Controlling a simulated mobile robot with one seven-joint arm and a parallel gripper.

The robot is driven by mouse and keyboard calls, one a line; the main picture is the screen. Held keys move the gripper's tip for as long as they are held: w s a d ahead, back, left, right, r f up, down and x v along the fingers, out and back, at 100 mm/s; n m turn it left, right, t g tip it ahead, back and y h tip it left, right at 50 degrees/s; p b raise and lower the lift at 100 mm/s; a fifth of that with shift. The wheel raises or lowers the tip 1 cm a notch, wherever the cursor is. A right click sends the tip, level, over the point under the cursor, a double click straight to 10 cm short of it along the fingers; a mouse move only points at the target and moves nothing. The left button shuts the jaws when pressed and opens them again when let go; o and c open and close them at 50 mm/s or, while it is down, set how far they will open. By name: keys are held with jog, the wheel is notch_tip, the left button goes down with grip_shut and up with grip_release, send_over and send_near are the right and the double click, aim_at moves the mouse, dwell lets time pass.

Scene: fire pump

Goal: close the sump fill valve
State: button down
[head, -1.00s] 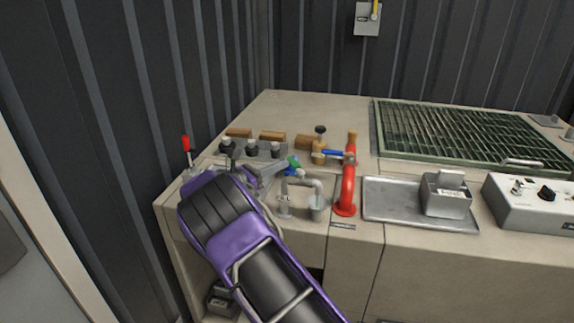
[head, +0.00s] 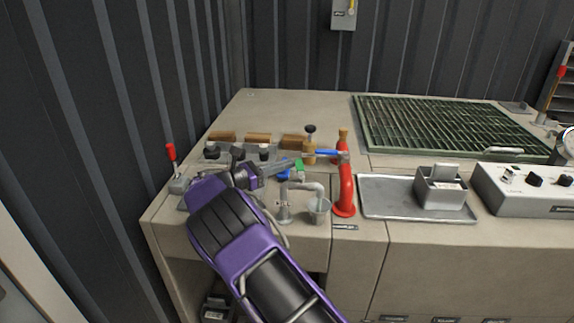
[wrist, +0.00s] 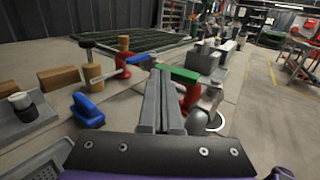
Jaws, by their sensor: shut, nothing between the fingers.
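A small grey tap with a bent spout (head: 306,188) stands on the bench beside the red pipe (head: 346,190). A green handle (head: 299,168) and a blue handle (head: 283,177) show by its top. I cannot read a label that names the sump fill valve. My gripper (head: 288,164) is shut and empty, its fingertips close to the green handle. In the wrist view the closed fingers (wrist: 160,97) point at the green handle (wrist: 178,73), which lies across just beyond the tips; contact is unclear. The blue handle (wrist: 88,110) lies left of the fingers.
The red pipe carries another blue lever (head: 326,153). A brass post with a black knob (head: 309,145) stands behind. A metal tray (head: 400,198) and control box (head: 530,190) are to the right. A red-knobbed lever (head: 171,155) and several black knobs are left.

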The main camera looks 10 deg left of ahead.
jog(key=shift+x, duration=0.8)
jog(key=shift+w, duration=0.1)
jog(key=shift+a, duration=0.1)
dwell(0.3)
